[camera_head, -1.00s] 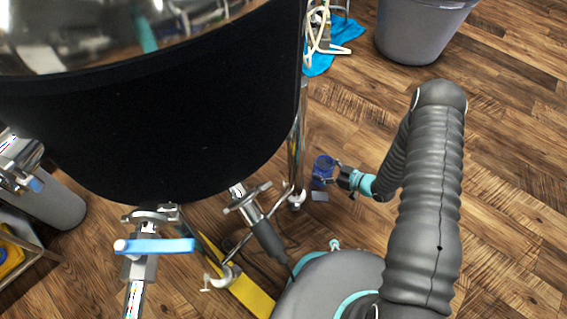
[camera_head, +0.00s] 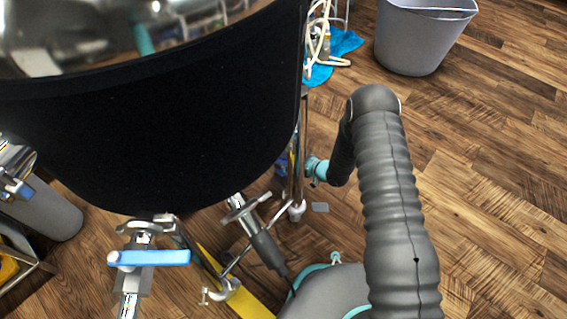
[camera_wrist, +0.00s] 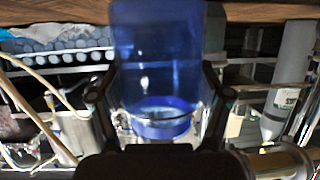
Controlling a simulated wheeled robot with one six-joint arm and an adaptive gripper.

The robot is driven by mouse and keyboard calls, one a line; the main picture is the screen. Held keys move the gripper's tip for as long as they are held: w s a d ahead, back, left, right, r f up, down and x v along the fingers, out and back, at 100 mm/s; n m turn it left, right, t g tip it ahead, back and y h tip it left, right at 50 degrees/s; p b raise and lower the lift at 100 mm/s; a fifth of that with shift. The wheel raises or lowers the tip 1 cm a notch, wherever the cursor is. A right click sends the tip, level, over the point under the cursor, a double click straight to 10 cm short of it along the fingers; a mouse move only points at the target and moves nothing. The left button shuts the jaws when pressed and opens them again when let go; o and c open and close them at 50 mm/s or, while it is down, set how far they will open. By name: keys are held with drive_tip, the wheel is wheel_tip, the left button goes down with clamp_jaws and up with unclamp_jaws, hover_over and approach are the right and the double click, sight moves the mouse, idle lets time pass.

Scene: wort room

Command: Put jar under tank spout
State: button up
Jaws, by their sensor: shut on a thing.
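A blue see-through jar (camera_wrist: 158,60) fills the middle of the wrist view. My gripper (camera_wrist: 160,105) is shut on it, one finger at each side. In the head view a small blue part of the jar (camera_head: 282,165) shows beside a tank leg, and the gripper's fingers are hidden there by the leg and tank. The black-sided tank (camera_head: 150,130) takes up the upper left of the head view. A metal outlet with a blue-handled valve (camera_head: 150,258) and another metal fitting (camera_head: 240,208) show below its front edge.
A shiny tank leg (camera_head: 297,180) stands between the jar and my arm's wrist. A grey bin (camera_head: 420,45) stands at the upper right. A blue cloth (camera_head: 345,42) and a pale hose lie near the back. The wooden floor at right is clear.

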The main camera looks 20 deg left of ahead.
drive_tip(key=shift+w+a, duration=0.15)
drive_tip(key=shift+a, duration=0.35)
drive_tip(key=shift+a+f+b, duration=0.15)
drive_tip(key=shift+f+b, duration=0.25)
drive_tip(key=shift+f, duration=1.3)
drive_tip(key=shift+f, duration=0.2)
drive_tip(key=o, duration=1.3)
